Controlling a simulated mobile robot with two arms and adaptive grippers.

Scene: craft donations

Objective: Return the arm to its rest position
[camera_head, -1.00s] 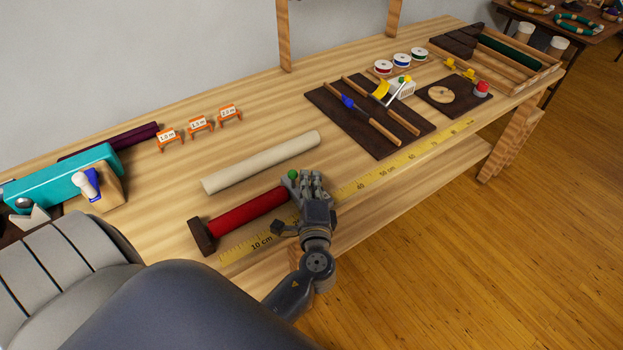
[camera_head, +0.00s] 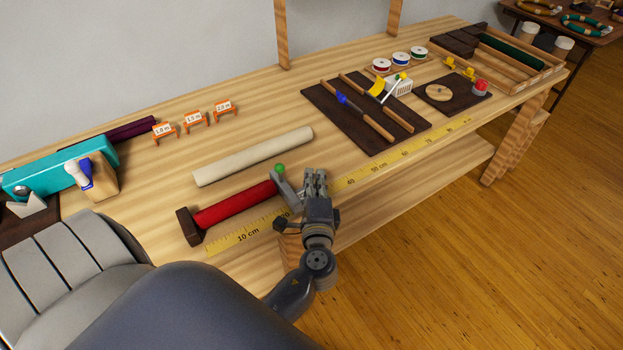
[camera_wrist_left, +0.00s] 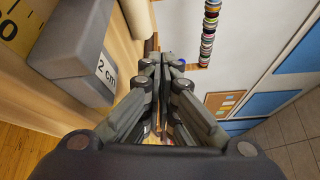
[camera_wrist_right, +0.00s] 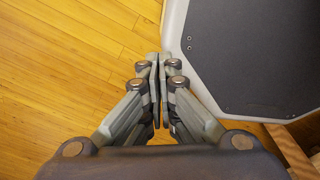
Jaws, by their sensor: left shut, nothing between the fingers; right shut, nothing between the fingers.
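My left gripper (camera_head: 315,178) is at the front edge of the wooden workbench (camera_head: 150,215), just right of a grey block (camera_head: 287,190). It is shut and empty, and its closed fingers also show in the left wrist view (camera_wrist_left: 166,62). The grey block, with a "2 cm" label, shows close at the left of that view (camera_wrist_left: 75,50). A green ball (camera_head: 280,168) is at its top in the head view. My right gripper (camera_wrist_right: 159,58) is shut and empty above the wooden floor, seen only in the right wrist view.
A red roll (camera_head: 235,205) lies left of the grey block, along a yellow ruler (camera_head: 375,172). A cream roll (camera_head: 253,156) lies behind it. A dark tool mat (camera_head: 350,128) is farther right. The floor (camera_head: 440,270) right of the bench is clear.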

